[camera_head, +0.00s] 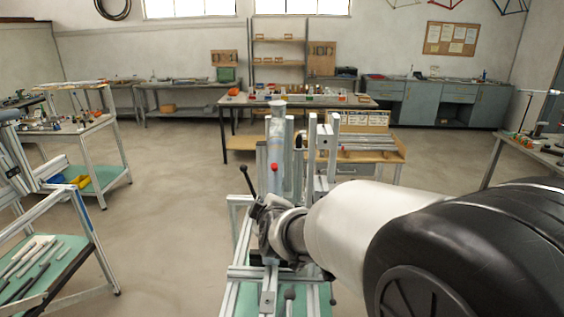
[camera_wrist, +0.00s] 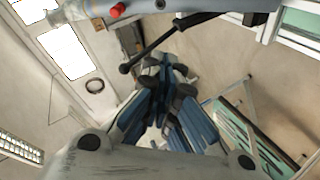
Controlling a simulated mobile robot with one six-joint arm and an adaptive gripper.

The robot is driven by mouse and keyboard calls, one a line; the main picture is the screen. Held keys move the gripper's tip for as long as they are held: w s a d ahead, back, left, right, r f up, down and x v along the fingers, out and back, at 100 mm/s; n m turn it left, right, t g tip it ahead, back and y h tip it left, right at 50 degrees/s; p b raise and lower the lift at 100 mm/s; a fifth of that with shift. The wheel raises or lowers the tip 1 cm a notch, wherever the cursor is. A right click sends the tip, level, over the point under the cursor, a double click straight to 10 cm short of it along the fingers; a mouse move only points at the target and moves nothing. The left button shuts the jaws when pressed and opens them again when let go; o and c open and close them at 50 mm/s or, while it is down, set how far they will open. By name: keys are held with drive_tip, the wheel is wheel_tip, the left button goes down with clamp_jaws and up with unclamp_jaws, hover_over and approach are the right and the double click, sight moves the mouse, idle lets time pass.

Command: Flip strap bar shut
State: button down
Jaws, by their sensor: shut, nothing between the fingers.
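The jig's upright aluminium frame (camera_head: 312,150) stands in the middle of the head view. A pale cylinder (camera_head: 275,165) with a red knob (camera_head: 274,167) stands at its left; the red knob (camera_wrist: 117,10) also shows in the wrist view. A black rod with a ball end (camera_head: 247,180) sticks up and left beside my gripper (camera_head: 262,215). In the wrist view the rod (camera_wrist: 172,40) crosses just beyond my gripper's fingertips (camera_wrist: 165,68). My gripper is shut and empty; I cannot tell whether it touches the rod. I cannot tell which part is the strap bar.
A cart with a green shelf (camera_head: 50,262) stands at the lower left, and another cart (camera_head: 105,170) behind it. A table (camera_head: 300,103) and a wooden bench (camera_head: 375,155) stand behind the jig. Floor (camera_head: 170,220) left of the jig is clear.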

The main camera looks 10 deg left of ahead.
sight(251, 188)
drive_tip(key=w+a+f+n+t+p, duration=0.1)
drive_tip(key=w+a+n+t+p, duration=0.1)
drive_tip(key=a, duration=0.4)
drive_tip(key=w+a+f+n+t+p, duration=0.2)
drive_tip(key=a+n+p, duration=0.3)
drive_tip(key=a, duration=0.2)
drive_tip(key=shift+w+n+t+h, duration=0.2)
drive_tip(key=shift+n+t+h, duration=0.2)
drive_tip(key=w+d, duration=0.2)
drive_tip(key=w, duration=0.7)
drive_tip(key=shift+w+r+p, duration=0.15)
drive_tip(key=shift+r+p, duration=0.15)
drive_tip(key=shift+r, duration=0.05)
drive_tip(key=shift+d, duration=0.15)
